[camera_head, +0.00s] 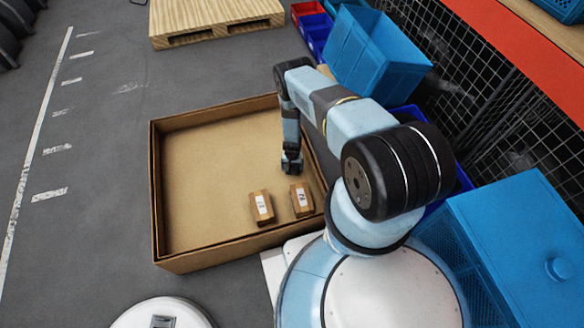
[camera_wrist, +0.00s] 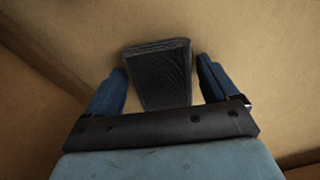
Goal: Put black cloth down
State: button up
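The black cloth (camera_wrist: 160,75), a dark folded block with a ribbed surface, lies between the two blue fingers of my gripper (camera_wrist: 162,65) in the wrist view. The fingers stand apart on either side of it, with a narrow gap showing at the right finger and a wider gap low on the left. My gripper (camera_head: 291,165) points down inside the large open cardboard box (camera_head: 215,251), near its right wall. In the head view I cannot tell the cloth apart from the dark gripper. Whether the cloth rests on the box floor is not clear.
Two small labelled cartons (camera_head: 261,207) (camera_head: 301,199) lie on the box floor, nearer the front than my gripper. The box's left and far floor is bare. Blue crates (camera_head: 376,62) and a wire mesh rack stand right. A wooden pallet (camera_head: 210,18) lies behind.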

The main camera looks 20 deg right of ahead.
aim_at(292, 167)
jog(key=shift+o, duration=0.9)
jog(key=shift+r, duration=0.15)
notch_tip(292, 167, up, 12)
